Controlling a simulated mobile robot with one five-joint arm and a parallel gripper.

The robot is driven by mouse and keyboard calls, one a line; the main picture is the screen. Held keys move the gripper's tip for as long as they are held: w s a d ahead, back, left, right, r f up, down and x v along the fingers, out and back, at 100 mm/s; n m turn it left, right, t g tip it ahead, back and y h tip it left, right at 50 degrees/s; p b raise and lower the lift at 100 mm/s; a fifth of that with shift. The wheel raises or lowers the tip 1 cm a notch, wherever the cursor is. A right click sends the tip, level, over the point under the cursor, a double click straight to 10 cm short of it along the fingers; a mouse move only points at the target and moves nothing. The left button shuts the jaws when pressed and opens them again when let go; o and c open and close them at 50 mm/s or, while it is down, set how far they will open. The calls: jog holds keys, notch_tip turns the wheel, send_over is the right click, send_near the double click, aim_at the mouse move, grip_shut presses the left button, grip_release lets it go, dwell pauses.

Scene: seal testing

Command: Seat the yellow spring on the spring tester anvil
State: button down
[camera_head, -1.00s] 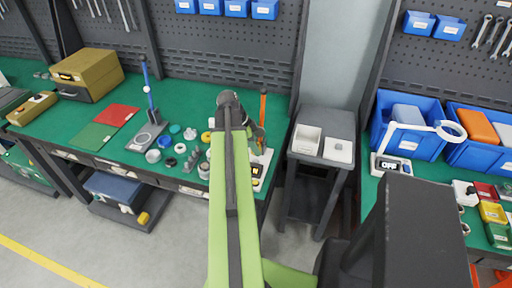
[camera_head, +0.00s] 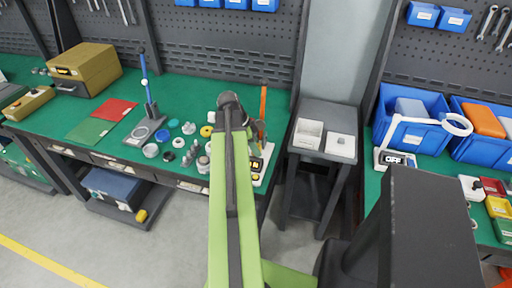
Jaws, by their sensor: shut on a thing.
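My green arm reaches from the bottom over the green bench. Its dark wrist end (camera_head: 230,103) is above the bench's right part, and the fingers and whatever they hold are hidden behind the arm. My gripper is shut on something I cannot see. A stand with an orange post (camera_head: 263,102) and a pale base with a yellow-lit display (camera_head: 256,164), likely the spring tester, is just right of the arm, partly covered. Its anvil cannot be made out. A yellow ring-like part (camera_head: 207,131) lies left of the arm; I cannot tell whether it is a spring.
A stand with a blue post (camera_head: 146,84) and several small round parts occupy the bench left of the arm. Red (camera_head: 117,108) and green mats lie further left. A small grey table (camera_head: 335,117) with two white trays stands right. A ring lamp (camera_head: 457,124) is far right.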

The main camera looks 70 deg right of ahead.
jog(key=shift+f+b, duration=0.35)
jog(key=shift+f, duration=0.05)
jog(key=c, duration=0.9)
grip_release()
jog(key=shift+r, duration=0.1)
notch_tip(320, 180, up, 5)
jog(key=p, duration=0.5)
